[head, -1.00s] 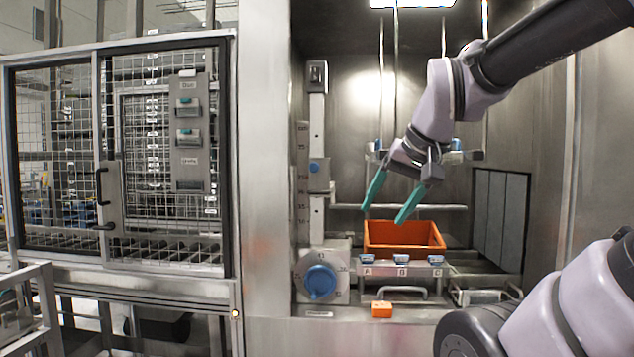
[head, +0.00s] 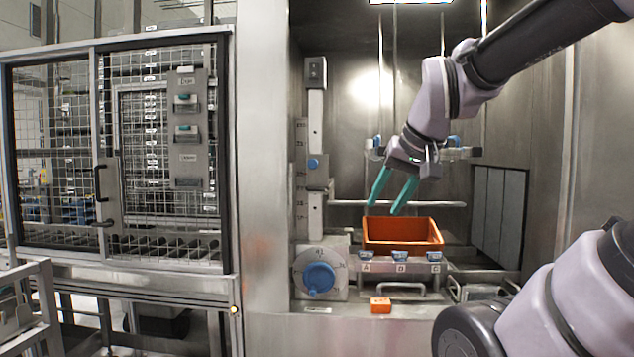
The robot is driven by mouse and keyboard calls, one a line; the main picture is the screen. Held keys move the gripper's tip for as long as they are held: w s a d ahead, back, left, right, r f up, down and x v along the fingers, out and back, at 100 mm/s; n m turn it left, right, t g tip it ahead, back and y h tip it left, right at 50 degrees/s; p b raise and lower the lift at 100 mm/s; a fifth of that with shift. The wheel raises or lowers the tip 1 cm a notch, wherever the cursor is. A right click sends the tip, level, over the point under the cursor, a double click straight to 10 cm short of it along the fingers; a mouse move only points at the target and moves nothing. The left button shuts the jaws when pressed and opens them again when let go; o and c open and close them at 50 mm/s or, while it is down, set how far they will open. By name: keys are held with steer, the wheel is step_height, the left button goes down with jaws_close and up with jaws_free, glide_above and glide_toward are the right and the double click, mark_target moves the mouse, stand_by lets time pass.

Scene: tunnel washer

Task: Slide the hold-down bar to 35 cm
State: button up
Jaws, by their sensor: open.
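The hold-down bar (head: 430,204) looks like the horizontal metal rod inside the washer chamber, above and behind an orange crate (head: 402,248). It runs right from an upright post (head: 315,215) that carries a blue knob (head: 314,164) on a sliding block. A marked scale (head: 301,180) stands left of the post; its figures are too small to read surely. My gripper (head: 386,203) has two teal fingers, spread apart and empty. They point down and left, in front of the bar in the picture; I cannot tell the depth gap. The knob is left of my gripper, apart from it.
A large blue dial (head: 319,280) sits below the post. Clamps labelled A, B and C (head: 401,257) line the crate's front. A small orange block (head: 381,305) lies on the front ledge. A mesh door (head: 160,150) stands left. A chamber wall is at right.

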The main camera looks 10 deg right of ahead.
steer(key=w+d+r+n+t+h, duration=0.1)
steer(key=w+d+n+t, duration=0.15)
steer(key=w, duration=0.35)
steer(key=w+d+n+t+h, duration=0.1)
steer(key=w+d+n, duration=0.2)
steer(key=w, duration=0.3)
steer(key=n+t+y, duration=0.4)
steer(key=n+y, duration=0.4)
steer(key=n, duration=1.2)
glide_toward(319, 190)
steer(key=w, duration=0.1)
steer(key=shift+g, duration=0.25)
steer(key=x, duration=1)
steer(key=shift+a+r, duration=0.15)
steer(key=shift+r, duration=0.2)
jaws_close()
steer(key=shift+f, duration=0.15)
